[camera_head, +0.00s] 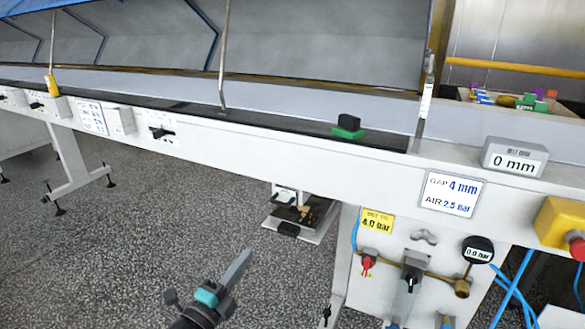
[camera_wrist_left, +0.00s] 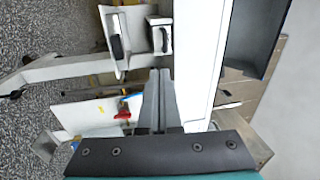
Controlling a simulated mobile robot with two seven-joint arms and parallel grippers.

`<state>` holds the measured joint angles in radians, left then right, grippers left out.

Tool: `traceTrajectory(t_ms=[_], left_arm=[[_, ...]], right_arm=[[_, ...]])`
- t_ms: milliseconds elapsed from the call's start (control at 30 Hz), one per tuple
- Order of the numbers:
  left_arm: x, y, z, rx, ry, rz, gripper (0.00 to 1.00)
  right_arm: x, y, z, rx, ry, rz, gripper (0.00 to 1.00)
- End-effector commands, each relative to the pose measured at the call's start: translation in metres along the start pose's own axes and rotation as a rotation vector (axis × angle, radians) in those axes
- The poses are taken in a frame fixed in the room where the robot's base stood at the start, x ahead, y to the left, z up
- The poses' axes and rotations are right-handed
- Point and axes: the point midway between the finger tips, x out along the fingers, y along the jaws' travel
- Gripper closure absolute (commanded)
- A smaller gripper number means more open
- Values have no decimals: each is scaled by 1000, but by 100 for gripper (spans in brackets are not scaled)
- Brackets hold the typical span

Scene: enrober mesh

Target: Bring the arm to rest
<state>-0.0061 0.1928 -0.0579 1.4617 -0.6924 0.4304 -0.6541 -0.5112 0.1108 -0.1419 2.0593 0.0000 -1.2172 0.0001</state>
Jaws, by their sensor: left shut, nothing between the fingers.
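My left gripper (camera_head: 240,268) shows at the bottom of the head view, in front of the long white machine (camera_head: 270,150) and over the speckled floor. Its fingers are together, with nothing between them. In the left wrist view the shut fingers (camera_wrist_left: 158,100) point away from the dark mounting plate, toward the white machine side. They look clear of the machine in the head view. My right gripper is not seen in either view.
A low tray (camera_head: 300,215) sits beneath. Open floor (camera_head: 120,240) lies left.

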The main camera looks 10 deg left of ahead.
Motion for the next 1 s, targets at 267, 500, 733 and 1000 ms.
traceTrajectory(t_ms=[267, 500, 733, 1000], left_arm=[[-49, 86, 15, -348, -195, 253, 100], [-142, 177, 13, -700, -481, 521, 100], [-265, 238, -10, -978, -820, 757, 100], [-406, 263, -52, -1181, -1221, 954, 100]], right_arm=[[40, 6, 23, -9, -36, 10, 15], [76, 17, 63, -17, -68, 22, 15], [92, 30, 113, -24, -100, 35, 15], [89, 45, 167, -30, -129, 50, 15]])
